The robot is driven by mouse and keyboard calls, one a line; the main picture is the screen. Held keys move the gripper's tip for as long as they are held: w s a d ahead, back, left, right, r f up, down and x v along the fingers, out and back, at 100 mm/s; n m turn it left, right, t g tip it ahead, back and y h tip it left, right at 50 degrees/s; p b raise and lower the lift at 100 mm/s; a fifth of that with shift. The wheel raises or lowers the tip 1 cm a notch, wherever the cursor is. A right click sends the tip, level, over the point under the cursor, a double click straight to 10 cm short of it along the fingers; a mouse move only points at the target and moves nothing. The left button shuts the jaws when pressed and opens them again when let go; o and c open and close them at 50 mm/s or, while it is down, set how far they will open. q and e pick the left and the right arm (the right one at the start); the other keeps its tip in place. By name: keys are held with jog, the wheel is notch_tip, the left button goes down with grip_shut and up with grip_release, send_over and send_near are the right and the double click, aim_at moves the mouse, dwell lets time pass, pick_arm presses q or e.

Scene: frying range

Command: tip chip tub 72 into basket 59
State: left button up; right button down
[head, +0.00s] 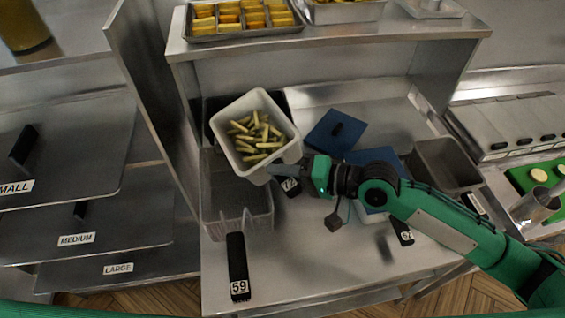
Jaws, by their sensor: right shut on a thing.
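A pale grey chip tub (282,155) full of cut chips (257,135) is held up over the back part of basket 59. The chips are inside it, and its open top faces up toward me. My right gripper (308,172) is shut on the tub at its right side. Basket 59 (246,218) is a grey mesh basket below the tub, with a black handle (237,262) pointing toward me and the label 59 at its end. The tub hides the back of the basket. The tub's number is not clearly readable. My left gripper is not in view.
An empty grey bin (447,166) is to the right. A shelf (330,48) with a tray of fried pieces (240,17) stands behind.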

jog(key=p, duration=0.1)
jog(key=r+n+h+p, duration=0.1)
jog(key=p, duration=0.1)
jog(key=shift+s+a+r+h, duration=0.1)
jog(key=shift+a+r+h, duration=0.05)
jog(key=shift+r+h, duration=0.15)
jog(key=shift+s+a+n+h+p, duration=0.1)
jog(key=shift+a+n+h+p, duration=0.15)
jog(key=shift+n+h+p, duration=0.35)
jog(key=shift+s+a+n+t+h+p, duration=0.25)
jog(key=shift+n+h+p, duration=0.2)
jog(key=shift+h, duration=0.35)
jog(key=shift+s+a+f+n+t+h+p, duration=0.35)
jog(key=shift+a+f+n+t+h+p, duration=0.25)
jog(key=shift+h, duration=0.45)
jog(key=shift+s+a+f+n+t+h+p, duration=0.4)
jog(key=shift+a+f+n+h+p, duration=0.3)
jog(key=shift+h, duration=0.4)
jog(key=shift+s+a+f+n+t+h+p, duration=0.35)
jog(key=shift+a+f+n+t+h+p, duration=0.15)
jog(key=shift+a+n+h+p, duration=0.4)
jog(key=shift+d+m, duration=0.15)
jog(key=shift+m, duration=0.1)
